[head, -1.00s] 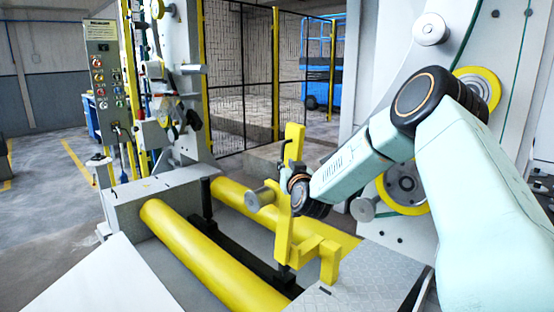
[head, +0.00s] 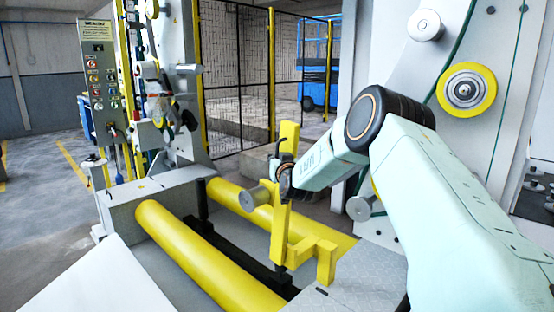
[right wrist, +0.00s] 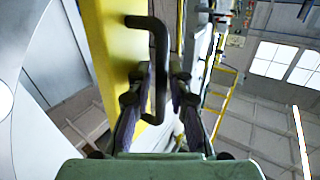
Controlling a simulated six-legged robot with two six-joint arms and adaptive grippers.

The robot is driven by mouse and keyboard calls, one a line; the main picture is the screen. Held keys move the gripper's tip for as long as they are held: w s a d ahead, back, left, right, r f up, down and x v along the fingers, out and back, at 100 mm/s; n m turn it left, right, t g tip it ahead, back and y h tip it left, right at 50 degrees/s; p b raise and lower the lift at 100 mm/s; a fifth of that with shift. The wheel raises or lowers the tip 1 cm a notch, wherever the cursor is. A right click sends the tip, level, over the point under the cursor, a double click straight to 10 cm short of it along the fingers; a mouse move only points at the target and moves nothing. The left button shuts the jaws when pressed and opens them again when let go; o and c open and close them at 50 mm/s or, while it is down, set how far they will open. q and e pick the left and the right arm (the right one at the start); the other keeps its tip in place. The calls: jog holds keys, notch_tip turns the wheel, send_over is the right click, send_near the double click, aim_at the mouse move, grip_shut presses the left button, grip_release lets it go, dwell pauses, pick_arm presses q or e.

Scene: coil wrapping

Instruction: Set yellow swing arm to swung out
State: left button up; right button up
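The yellow swing arm (head: 281,225) stands upright above the yellow rollers, with a yellow crosspiece low at its right side. It also fills the left middle of the right wrist view (right wrist: 112,45). Its black bent handle (right wrist: 160,60) runs lengthwise between the fingers of my right gripper (right wrist: 160,72). The fingers stand on either side of the handle, with narrow gaps seeming to show, so the gripper looks open around it. In the head view my right gripper (head: 284,178) is at the upper part of the swing arm, partly hidden. My left gripper is not in view.
Two yellow rollers (head: 200,255) lie in the machine bed below the arm. A control panel (head: 103,75) stands at the left. A grey machine wall with a yellow-rimmed disc (head: 468,90) rises at the right. A mesh fence (head: 240,70) stands behind.

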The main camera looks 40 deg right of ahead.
jog(key=shift+s+a+r, duration=0.15)
jog(key=shift+a+r, duration=0.05)
jog(key=shift+r, duration=0.05)
jog(key=shift+c, duration=2)
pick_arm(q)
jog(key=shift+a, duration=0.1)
pick_arm(e)
jog(key=shift+d, duration=0.1)
grip_shut()
jog(key=shift+f, duration=0.15)
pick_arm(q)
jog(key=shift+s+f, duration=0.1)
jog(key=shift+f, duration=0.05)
pick_arm(e)
jog(key=shift+f, duration=0.1)
